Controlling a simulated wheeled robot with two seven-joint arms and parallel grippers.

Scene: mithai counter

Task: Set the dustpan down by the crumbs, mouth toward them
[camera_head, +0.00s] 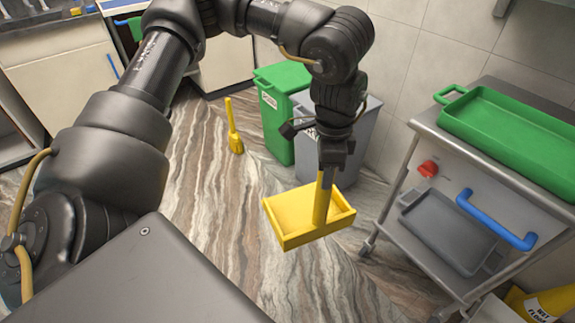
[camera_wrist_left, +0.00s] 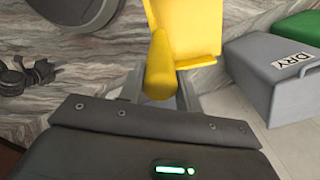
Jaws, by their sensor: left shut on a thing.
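The yellow dustpan (camera_head: 295,225) hangs from my left gripper (camera_head: 326,168) in the head view, its tray tilted toward the lower left, over the streaked floor. My left gripper is shut on its upright handle. In the left wrist view the yellow handle (camera_wrist_left: 160,65) stands between the fingers, with part of the pan (camera_wrist_left: 195,30) behind it. I cannot tell whether the pan touches the floor. I cannot make out any crumbs. My right gripper does not show.
A yellow brush (camera_head: 235,140) stands on the floor at back left. A green bin (camera_head: 275,120) and a grey bin (camera_head: 365,125) stand behind the dustpan. A steel trolley (camera_head: 415,160) with a green tray (camera_head: 510,140) is at right. A yellow wet-floor sign (camera_head: 540,303) is at lower right.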

